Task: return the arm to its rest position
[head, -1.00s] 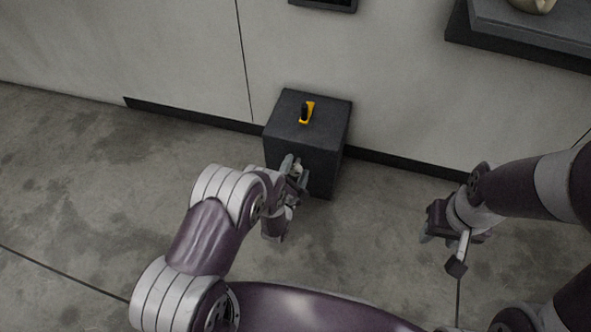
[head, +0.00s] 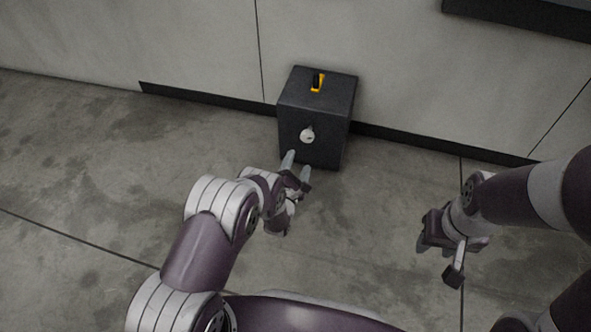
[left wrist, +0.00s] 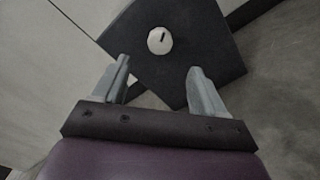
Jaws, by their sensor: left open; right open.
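My left arm reaches in from the left in the head view. Its gripper (head: 297,163) is open and empty, just in front of and below a dark box (head: 337,132). A round white knob (head: 307,135) sits on the box's front face. In the left wrist view, the open fingers (left wrist: 158,85) point toward the box (left wrist: 205,62), and the knob (left wrist: 160,40), with a dark slot, shows beyond them, apart from both fingers. My right gripper (head: 436,262) is open and empty at the right, above the floor.
A yellow and black switch-like piece (head: 317,82) is on the box's top. The box stands against a pale wall (head: 190,45) with a dark base strip. A dark ledge (head: 520,20) juts out at the upper right. The concrete floor (head: 90,160) is clear.

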